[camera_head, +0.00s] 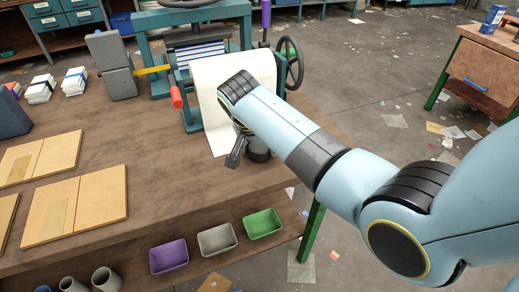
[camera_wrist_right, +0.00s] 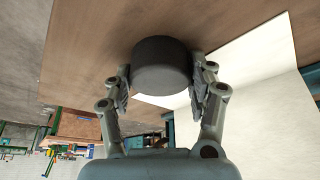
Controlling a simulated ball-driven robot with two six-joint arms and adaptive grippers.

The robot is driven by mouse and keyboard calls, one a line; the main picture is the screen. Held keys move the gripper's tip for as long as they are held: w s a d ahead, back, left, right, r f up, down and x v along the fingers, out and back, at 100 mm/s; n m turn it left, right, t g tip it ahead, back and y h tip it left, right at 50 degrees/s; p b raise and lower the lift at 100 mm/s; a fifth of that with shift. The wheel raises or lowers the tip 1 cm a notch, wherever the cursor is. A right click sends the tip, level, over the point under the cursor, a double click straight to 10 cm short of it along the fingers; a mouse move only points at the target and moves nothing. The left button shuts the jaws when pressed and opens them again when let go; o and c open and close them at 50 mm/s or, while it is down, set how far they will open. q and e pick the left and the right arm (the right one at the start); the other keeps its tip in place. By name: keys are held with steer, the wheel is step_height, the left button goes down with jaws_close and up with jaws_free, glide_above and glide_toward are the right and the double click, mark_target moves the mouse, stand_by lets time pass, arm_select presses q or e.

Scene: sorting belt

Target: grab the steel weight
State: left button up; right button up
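The steel weight is a short dark grey cylinder (camera_head: 259,153) near the table's right front edge, beside the white sheet. In the right wrist view the weight (camera_wrist_right: 162,66) sits between the two fingers of my right gripper (camera_wrist_right: 164,82). The fingers stand spread on either side of it, very close to its sides, and I see no clear grip. In the head view one finger of my right gripper (camera_head: 236,152) slants down just left of the weight; the other is hidden. The weight appears to rest on the table. My left gripper is not in view.
The white sheet (camera_head: 215,110) hangs from a teal press (camera_head: 190,50) with a handwheel (camera_head: 290,63) behind the weight. Wooden boards (camera_head: 78,205) lie at the left. Purple, grey and green bins (camera_head: 263,223) sit below the front edge. The table's middle is clear.

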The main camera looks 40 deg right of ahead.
jaws_close()
steer(key=shift+r, duration=0.1)
